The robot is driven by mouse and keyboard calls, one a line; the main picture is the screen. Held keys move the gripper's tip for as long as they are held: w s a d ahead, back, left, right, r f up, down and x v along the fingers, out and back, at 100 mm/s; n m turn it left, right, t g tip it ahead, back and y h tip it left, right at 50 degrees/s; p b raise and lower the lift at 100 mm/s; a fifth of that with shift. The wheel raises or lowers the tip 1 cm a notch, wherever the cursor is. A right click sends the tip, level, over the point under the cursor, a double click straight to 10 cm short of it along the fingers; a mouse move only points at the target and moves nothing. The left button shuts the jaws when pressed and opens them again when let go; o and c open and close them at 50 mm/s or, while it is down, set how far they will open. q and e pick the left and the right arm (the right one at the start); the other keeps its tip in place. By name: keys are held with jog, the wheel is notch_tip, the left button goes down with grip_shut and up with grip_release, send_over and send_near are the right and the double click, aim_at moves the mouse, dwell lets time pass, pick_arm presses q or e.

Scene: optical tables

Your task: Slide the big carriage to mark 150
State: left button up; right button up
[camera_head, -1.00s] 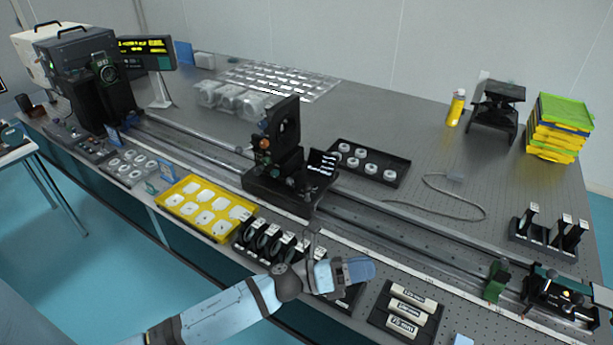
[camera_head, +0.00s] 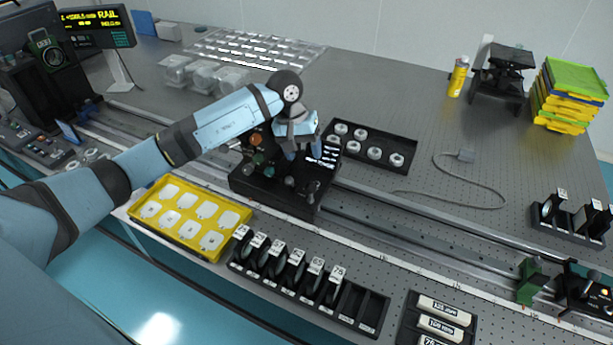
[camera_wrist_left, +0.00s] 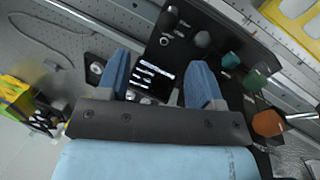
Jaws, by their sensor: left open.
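The big carriage (camera_head: 270,196) is a black block with knobs, a labelled plate and an upright holder, sitting on the long rail (camera_head: 400,232) in mid-table. My left gripper (camera_head: 300,150) is over the carriage in the head view and hides part of its upright holder. In the left wrist view the two blue fingers of my left gripper (camera_wrist_left: 160,85) are apart, with the black plate with white lettering (camera_wrist_left: 150,76) showing between them. I cannot tell whether they touch the carriage. The scale (camera_head: 385,253) runs along the rail's front; its numbers are too small to read. My right gripper is not seen.
A yellow tray (camera_head: 152,210) and a black rack of lenses (camera_head: 232,264) lie in front of the rail. A black tray of round parts (camera_head: 411,163) lies behind it. A green-and-black holder (camera_head: 530,279) stands on the rail at right. The rail between is clear.

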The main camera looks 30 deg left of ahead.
aim_at(310, 184)
pick_arm(q)
jog(key=shift+y, duration=0.3)
jog(key=f, duration=0.3)
jog(key=d+f+p, duration=0.1)
jog(key=f, duration=0.3)
jog(key=w+f+p, duration=0.1)
jog(key=f, duration=0.3)
jog(key=shift+d+f, duration=0.1)
jog(key=shift+d, duration=0.05)
jog(key=shift+f+p, duration=0.3)
jog(key=shift+f, duration=0.5)
jog(key=shift+c, duration=0.3)
grip_shut()
jog(key=shift+d, duration=0.1)
